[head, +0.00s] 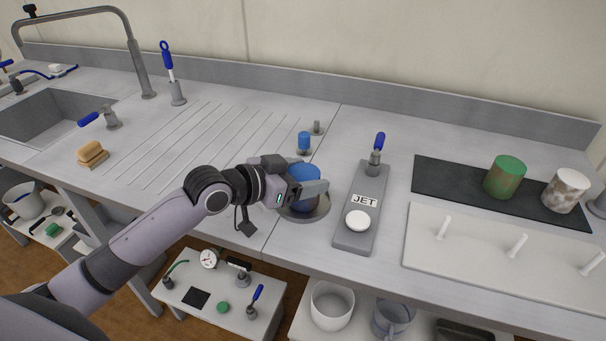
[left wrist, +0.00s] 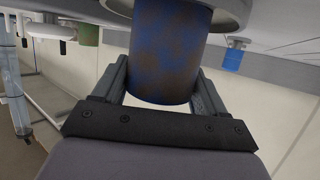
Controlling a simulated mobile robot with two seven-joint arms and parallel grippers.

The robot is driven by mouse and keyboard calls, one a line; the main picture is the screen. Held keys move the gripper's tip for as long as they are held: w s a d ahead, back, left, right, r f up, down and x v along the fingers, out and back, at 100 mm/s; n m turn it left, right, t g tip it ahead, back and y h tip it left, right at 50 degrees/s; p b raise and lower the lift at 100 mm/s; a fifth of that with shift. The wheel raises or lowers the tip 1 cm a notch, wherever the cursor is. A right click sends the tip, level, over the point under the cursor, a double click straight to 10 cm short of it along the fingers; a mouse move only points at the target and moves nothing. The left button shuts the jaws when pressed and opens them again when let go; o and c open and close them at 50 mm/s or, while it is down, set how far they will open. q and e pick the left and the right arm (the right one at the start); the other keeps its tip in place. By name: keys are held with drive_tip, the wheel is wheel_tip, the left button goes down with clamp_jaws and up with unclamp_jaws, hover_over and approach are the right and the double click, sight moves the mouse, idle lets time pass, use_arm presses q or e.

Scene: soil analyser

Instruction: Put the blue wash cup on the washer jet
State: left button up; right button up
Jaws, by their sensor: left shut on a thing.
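The blue wash cup (head: 303,202) is at the round steel washer jet dish (head: 322,213) in the head view. In the left wrist view the cup (left wrist: 165,55) is blue with brown stains, and its far end meets or overlaps the dish (left wrist: 230,12). I cannot tell whether it rests there. My left gripper (head: 307,181) is shut on the cup, with one finger on each side of it. A grey panel marked JET (head: 352,236) with a white button (head: 358,221) and a blue-handled lever (head: 378,143) is just right of the dish. My right gripper is not in view.
A small blue-topped fitting (head: 304,141) stands behind the dish. A green cup (head: 504,177) and a stained white cup (head: 566,191) stand on a dark mat (head: 447,177) at the right. A white peg board (head: 468,262) lies in front of the mat. The ribbed counter at left is clear.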

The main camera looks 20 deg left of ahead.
use_arm(q)
drive_tip(key=o, duration=1.4)
drive_tip(key=shift+f, duration=0.1)
drive_tip(key=shift+a+r, duration=0.1)
drive_tip(key=shift+r, duration=0.15)
drive_tip(key=shift+b+v, duration=0.3)
drive_tip(key=shift+v, duration=5.65)
drive_tip(key=shift+s, duration=0.1)
